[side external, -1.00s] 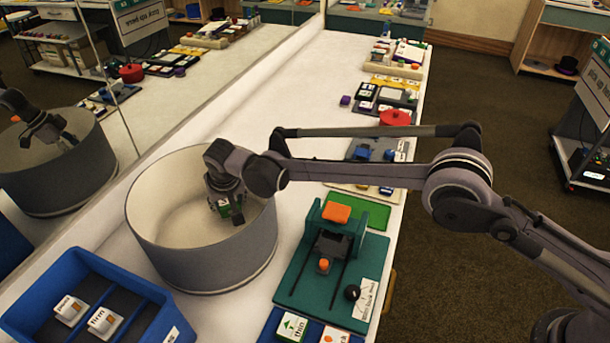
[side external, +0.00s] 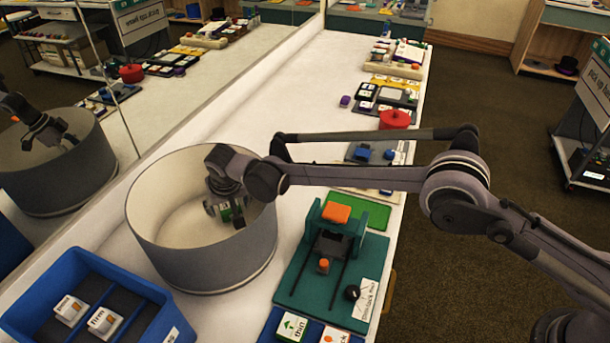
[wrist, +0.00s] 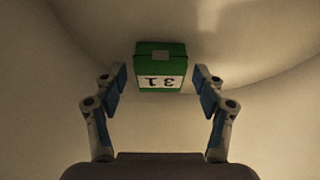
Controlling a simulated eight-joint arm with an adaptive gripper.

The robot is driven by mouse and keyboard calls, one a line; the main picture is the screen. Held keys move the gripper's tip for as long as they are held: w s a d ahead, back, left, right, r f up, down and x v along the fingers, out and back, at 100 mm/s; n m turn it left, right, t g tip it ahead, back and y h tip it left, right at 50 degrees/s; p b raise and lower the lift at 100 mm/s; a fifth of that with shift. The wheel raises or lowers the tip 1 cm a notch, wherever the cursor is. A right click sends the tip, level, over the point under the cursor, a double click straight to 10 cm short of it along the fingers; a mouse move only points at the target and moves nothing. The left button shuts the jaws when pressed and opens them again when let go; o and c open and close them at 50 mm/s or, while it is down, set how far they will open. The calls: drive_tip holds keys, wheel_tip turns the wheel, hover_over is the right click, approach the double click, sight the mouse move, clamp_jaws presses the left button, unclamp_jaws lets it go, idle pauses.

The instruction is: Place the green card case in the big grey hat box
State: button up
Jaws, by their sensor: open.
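The green card case (wrist: 160,68), with a white label reading 31, is inside the big grey hat box (side external: 205,257). In the wrist view it sits just ahead of and between my fingertips, with a gap on both sides. My gripper (wrist: 160,82) is open and not touching the case. In the side view my gripper (side external: 224,208) reaches down inside the round box, below its rim, with a bit of the green case (side external: 226,214) showing by the fingers. The case's underside is hidden, so I cannot tell for sure that it rests on the box floor.
A blue divided tray (side external: 95,300) with white blocks stands in front left of the box. A teal device (side external: 335,255) with an orange block is to the right. A mirror runs along the left.

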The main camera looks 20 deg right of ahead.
drive_tip(key=v, duration=1.1)
drive_tip(key=shift+s+r, duration=0.15)
drive_tip(key=shift+r, duration=0.25)
drive_tip(key=s+d+r, duration=0.2)
drive_tip(key=d+r, duration=0.3)
drive_tip(key=d, duration=0.3)
drive_tip(key=s+d+r+t, duration=0.1)
drive_tip(key=d+r, duration=0.3)
drive_tip(key=d, duration=0.3)
drive_tip(key=s+d+r, duration=0.2)
drive_tip(key=d+r, duration=0.3)
drive_tip(key=d, duration=0.3)
drive_tip(key=s+d+f, duration=0.3)
drive_tip(key=s+d, duration=0.6)
drive_tip(key=s, duration=0.1)
drive_tip(key=s+d+f+t, duration=0.1)
drive_tip(key=s+d+f, duration=0.2)
drive_tip(key=s+d, duration=0.6)
drive_tip(key=shift+s+f+t, duration=0.2)
drive_tip(key=shift+s+t, duration=0.1)
drive_tip(key=shift+s, duration=0.75)
